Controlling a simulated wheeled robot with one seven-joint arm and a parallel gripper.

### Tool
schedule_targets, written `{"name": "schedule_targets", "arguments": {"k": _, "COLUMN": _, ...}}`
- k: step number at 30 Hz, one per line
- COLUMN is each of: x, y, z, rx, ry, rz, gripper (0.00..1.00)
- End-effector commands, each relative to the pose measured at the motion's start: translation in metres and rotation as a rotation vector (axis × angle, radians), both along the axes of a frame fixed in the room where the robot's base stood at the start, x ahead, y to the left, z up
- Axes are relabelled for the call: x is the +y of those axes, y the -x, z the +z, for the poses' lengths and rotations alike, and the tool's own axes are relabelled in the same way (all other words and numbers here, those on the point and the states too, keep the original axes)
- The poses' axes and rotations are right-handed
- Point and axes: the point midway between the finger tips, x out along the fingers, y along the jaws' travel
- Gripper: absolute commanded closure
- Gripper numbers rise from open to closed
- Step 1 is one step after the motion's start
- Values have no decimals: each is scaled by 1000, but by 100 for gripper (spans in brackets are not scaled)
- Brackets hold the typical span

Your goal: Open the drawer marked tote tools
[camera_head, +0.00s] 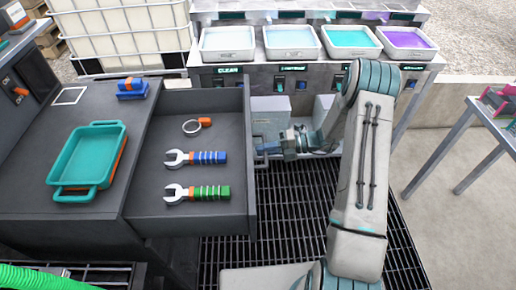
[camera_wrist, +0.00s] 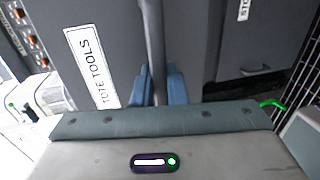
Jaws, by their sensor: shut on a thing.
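The drawer (camera_head: 250,195) stands pulled out to the right from the dark cabinet in the head view. Inside lie a blue-handled wrench (camera_head: 195,158), a green-handled wrench (camera_head: 197,193) and a ring with an orange tag (camera_head: 197,125). In the wrist view the drawer's front carries a white label reading TOTE TOOLS (camera_wrist: 92,67). Its dark bar handle (camera_wrist: 152,40) runs between the blue fingers of my gripper (camera_wrist: 157,86), which are shut on it. In the head view my gripper (camera_head: 270,150) is at the drawer's outer front; its fingertips are small there.
A teal tray (camera_head: 120,128) sits on the cabinet top left of the drawer. A bench with several coloured basins (camera_head: 228,57) stands behind. A dark floor grate (camera_head: 300,215) lies right of the drawer. Another drawer front (camera_wrist: 262,45) shows in the wrist view.

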Motion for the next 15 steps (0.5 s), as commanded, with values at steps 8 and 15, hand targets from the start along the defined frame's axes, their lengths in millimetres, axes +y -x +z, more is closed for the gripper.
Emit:
{"name": "schedule_targets", "arguments": {"k": 8, "x": -3, "y": -1, "z": 0, "rx": 0, "ry": 1, "rz": -3, "gripper": 100}}
{"name": "schedule_targets", "arguments": {"k": 15, "x": -2, "y": -1, "z": 0, "rx": -1, "ry": 1, "rz": -4, "gripper": 69}}
